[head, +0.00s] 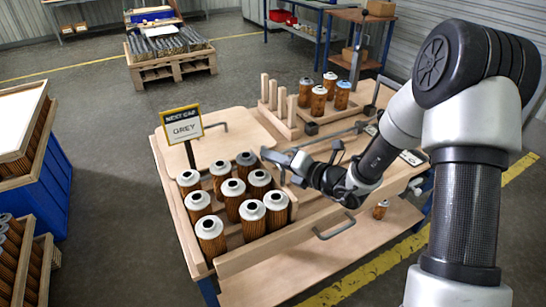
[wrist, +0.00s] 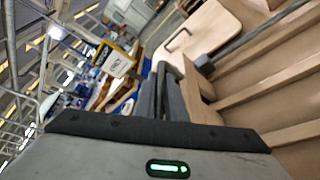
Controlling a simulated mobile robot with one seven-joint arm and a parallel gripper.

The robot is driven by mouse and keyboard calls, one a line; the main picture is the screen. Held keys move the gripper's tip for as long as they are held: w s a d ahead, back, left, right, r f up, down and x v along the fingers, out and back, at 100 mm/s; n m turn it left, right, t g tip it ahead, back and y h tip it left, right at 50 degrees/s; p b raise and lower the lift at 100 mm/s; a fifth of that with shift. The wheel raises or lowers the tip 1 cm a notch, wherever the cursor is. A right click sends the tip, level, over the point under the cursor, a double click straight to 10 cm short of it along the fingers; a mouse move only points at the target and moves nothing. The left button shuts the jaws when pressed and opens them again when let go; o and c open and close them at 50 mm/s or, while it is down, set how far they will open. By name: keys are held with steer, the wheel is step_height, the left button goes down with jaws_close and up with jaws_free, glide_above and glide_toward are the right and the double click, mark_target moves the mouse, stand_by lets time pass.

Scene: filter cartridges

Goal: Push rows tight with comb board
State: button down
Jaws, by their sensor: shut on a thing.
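Several pleated brown filter cartridges (head: 232,192) stand upright in rows at the left end of the wooden tray (head: 285,250). My gripper (head: 292,163) is just right of the cartridges, low over the tray.
A sign (head: 182,124) reading "GREY" stands at the tray's back left. A pegged wooden rack (head: 285,122) and several cartridges (head: 319,100), some blue-capped, stand behind my gripper. A blue bin (head: 55,190) is at left.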

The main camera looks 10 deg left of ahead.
steer(key=shift+s+a, duration=0.1)
steer(key=c, duration=1.8)
jaws_free()
steer(key=p+v, duration=0.2)
steer(key=v, duration=1.5)
steer(key=shift+d, duration=0.25)
